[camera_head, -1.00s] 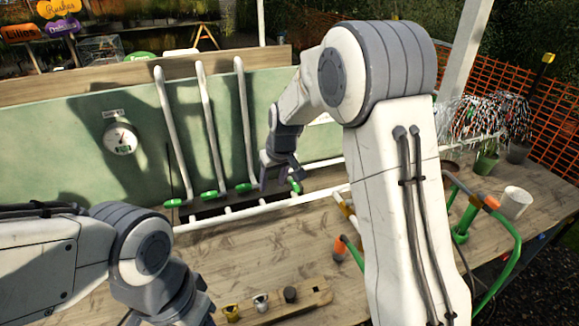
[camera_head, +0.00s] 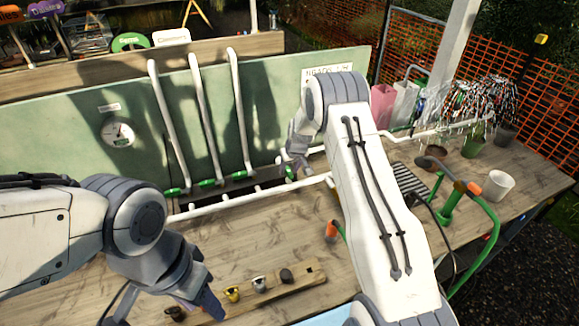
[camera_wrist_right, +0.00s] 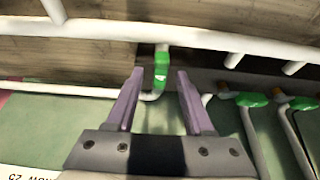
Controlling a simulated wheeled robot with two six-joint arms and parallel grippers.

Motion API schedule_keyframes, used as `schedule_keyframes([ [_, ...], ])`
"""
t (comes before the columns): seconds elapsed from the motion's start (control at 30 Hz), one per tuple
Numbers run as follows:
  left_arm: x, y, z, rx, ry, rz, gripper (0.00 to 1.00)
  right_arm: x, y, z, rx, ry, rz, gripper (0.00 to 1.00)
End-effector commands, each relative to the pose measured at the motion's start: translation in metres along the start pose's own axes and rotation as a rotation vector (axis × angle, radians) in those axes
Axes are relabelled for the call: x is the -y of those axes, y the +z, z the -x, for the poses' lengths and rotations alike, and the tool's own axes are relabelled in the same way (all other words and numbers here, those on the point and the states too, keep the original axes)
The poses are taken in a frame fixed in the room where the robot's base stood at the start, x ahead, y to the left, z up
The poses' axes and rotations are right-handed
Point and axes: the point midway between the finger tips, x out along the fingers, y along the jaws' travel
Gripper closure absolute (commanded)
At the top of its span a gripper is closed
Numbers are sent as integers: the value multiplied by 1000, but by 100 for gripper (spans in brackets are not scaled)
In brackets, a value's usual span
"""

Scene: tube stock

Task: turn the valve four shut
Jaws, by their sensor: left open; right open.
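The rightmost green valve handle (camera_head: 291,173), likely valve four, sits on the pipework at the foot of the green panel. My right gripper (camera_head: 297,166) is beside it, partly hidden by my own arm. In the right wrist view this handle (camera_wrist_right: 161,66) shows between the two open fingertips of my right gripper (camera_wrist_right: 160,72), with a gap on each side. The handle stands lengthwise in that view, while neighbouring green handles (camera_wrist_right: 251,99) lie crosswise. My left gripper (camera_head: 200,298) hangs over the bench front, open, fingers partly hidden.
White upright pipes (camera_head: 204,120) rise from the other green handles (camera_head: 207,182). A white pipe (camera_head: 245,197) runs along the bench in front. A gauge (camera_head: 118,132) is on the panel.

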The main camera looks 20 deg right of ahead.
Motion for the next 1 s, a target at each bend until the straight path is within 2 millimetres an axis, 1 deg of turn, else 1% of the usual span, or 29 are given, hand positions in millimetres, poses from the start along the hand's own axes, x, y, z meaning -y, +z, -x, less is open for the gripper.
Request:
schedule_keyframes([
  [0.13, 0, 0, 2, 0, 0, -1, 50, 0, 0, -5, -1, 0, 0, 48],
  [0.33, 0, 0, 2, 0, 0, -1, 50, 0, 0, -5, -1, 0, 0, 48],
  [0.37, 0, 0, 2, 0, 0, -1, 50, 0, 0, -5, -1, 0, 0, 51],
  [0.4, 0, 0, 2, 0, 0, -1, 50, 0, 0, -5, -1, 0, 0, 67],
  [0.5, 0, 0, 2, 0, 0, -1, 50, 0, 0, -5, -1, 0, 0, 100],
  [1.0, 0, 0, 2, 0, 0, 0, 50, 0, 0, -5, 0, 0, 0, 100],
])
